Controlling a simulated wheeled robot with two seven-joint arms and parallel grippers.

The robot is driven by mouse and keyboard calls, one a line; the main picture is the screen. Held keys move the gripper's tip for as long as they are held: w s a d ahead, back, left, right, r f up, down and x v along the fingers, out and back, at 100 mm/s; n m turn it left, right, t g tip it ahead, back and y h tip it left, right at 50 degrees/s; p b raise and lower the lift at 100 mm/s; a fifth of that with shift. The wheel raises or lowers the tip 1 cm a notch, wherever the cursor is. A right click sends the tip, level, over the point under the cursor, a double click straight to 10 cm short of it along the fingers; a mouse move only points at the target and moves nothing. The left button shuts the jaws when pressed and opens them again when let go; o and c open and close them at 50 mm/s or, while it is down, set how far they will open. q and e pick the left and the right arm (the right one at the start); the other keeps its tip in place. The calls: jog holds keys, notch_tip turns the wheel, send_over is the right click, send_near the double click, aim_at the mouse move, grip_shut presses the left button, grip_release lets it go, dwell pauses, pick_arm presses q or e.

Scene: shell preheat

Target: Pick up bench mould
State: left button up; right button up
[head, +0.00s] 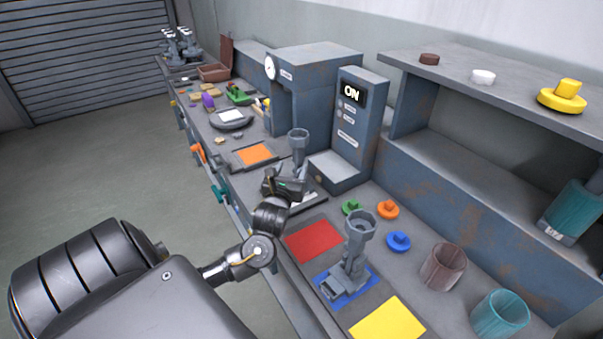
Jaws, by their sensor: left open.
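One grey mould with a funnel-like cup on top (357,235) stands upright on a blue square (369,281) of the bench. A second, similar grey mould (299,146) stands further back, beside the grey machine; its lower part is hidden behind my left gripper. I cannot tell which one is called the bench mould. My left gripper (288,183) is open, close in front of the second mould's lower part. I cannot tell whether it touches it. My right gripper is not in view.
The machine (318,90) with an "ON" display stands behind the gripper. A red square (313,240) and a yellow square (388,321) lie bare. Small green, orange (388,209) and blue knobbed pieces, a brown cup (443,267) and a teal cup (499,315) stand at right.

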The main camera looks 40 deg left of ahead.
aim_at(297, 152)
pick_arm(q)
jog(key=x, duration=0.2)
jog(key=shift+w+a+r, duration=0.15)
jog(key=shift+w+a, duration=0.1)
jog(key=shift+a, duration=0.15)
jog(key=shift+f+x, duration=0.2)
jog(key=shift+x, duration=0.75)
jog(key=shift+w+r, duration=0.1)
jog(key=shift+w+a+r+p, duration=0.15)
jog(key=shift+w+r+p, duration=0.1)
jog(key=shift+p, duration=0.15)
jog(key=p+x, duration=0.1)
jog(key=x, duration=0.2)
jog(key=shift+w, duration=0.35)
jog(key=shift+w+a, duration=0.25)
jog(key=shift+w, duration=0.05)
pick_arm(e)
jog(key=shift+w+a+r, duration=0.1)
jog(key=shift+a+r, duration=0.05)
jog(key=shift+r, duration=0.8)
